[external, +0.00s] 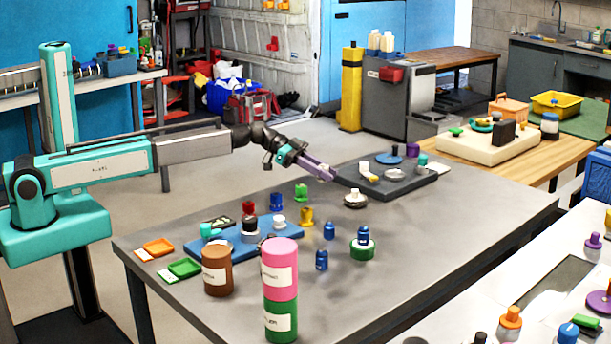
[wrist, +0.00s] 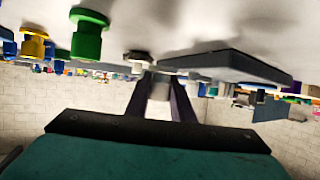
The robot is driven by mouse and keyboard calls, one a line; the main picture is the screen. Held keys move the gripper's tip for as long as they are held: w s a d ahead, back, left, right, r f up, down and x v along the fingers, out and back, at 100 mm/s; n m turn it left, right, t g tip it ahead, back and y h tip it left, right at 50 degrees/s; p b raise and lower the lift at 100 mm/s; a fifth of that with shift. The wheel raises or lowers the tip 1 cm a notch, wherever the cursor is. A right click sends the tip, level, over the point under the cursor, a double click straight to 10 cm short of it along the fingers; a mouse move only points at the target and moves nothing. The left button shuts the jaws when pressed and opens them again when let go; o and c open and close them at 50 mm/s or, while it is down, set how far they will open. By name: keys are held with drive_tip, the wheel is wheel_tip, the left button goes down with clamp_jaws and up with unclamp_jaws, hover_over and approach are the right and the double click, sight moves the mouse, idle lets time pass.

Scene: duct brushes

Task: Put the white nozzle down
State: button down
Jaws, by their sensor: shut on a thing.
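My gripper (external: 328,172) is stretched out over the grey table (external: 430,235), above its far side and just left of the dark grey tray. In the wrist view my gripper (wrist: 160,95) is shut on a pale piece, which looks like the white nozzle (wrist: 159,90). The purple fingers flank it on both sides. In the external view the fingers mostly hide the held piece. It appears held above the table, not resting on it. A pale, disc-based piece (external: 355,198) stands on the table just right of and below the fingertips; it also shows in the wrist view (wrist: 137,57).
The dark grey tray (external: 402,188) holds several parts. A blue mat (external: 236,246) with parts lies left, near green (external: 301,192), yellow (external: 306,217) and blue (external: 329,230) pieces. Brown (external: 217,268) and pink (external: 279,270) canisters stand in front. The table's right part is bare.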

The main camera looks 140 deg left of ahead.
sight(326, 191)
drive_tip(key=shift+w+a, duration=0.1)
drive_tip(key=shift+a, duration=0.1)
drive_tip(key=shift+f, duration=1.75)
drive_tip(key=shift+f, duration=0.2)
drive_tip(key=c, duration=1.5)
unclamp_jaws()
drive_tip(key=shift+c, duration=0.2)
drive_tip(key=shift+r+p, duration=0.3)
drive_tip(key=shift+p, duration=0.1)
drive_tip(key=b+v, duration=0.1)
drive_tip(key=v, duration=1.1)
